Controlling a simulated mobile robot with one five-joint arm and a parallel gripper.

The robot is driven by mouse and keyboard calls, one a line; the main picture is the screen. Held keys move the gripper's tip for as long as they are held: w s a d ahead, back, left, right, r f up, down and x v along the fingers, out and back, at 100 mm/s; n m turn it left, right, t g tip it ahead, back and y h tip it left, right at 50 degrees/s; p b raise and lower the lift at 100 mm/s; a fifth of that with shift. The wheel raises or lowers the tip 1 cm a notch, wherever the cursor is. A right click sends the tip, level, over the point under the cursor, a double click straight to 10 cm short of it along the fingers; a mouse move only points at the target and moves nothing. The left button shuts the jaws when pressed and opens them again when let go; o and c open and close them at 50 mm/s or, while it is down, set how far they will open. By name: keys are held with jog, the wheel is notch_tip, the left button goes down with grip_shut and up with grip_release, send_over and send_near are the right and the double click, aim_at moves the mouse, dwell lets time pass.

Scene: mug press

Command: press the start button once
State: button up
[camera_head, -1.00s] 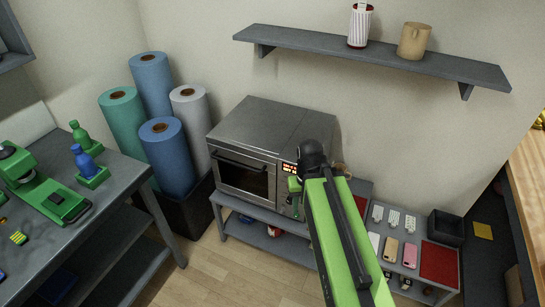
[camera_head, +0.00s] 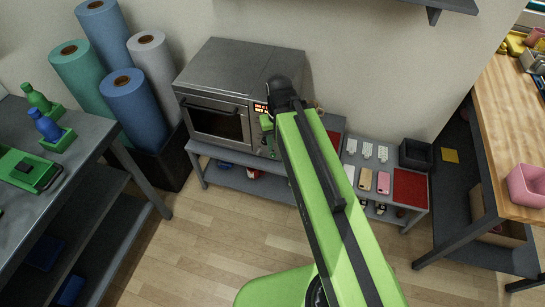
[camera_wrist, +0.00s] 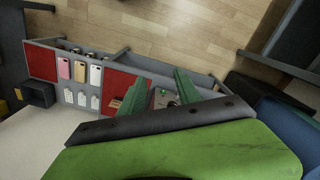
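The oven (camera_head: 240,75), a grey metal box with a dark glass door, stands on a low grey table in the head view. Its control panel with a lit orange-red display (camera_head: 260,108) is at the right of the door. My green gripper (camera_head: 267,138) is in front of this panel and covers much of it, so I cannot make out the start button. In the wrist view the two green fingers of my gripper (camera_wrist: 161,80) stand apart with nothing held between them. I cannot tell whether a finger touches the panel.
Phone cases (camera_head: 374,181), white cards and red mats lie on the low table (camera_head: 405,217) right of the oven. Rolls (camera_head: 136,105) stand in a dark bin at left. A green-fixture bench is at far left; a wooden table (camera_head: 500,110) is at right. The floor in front is open.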

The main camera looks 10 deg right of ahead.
grip_shut()
dwell(1.5)
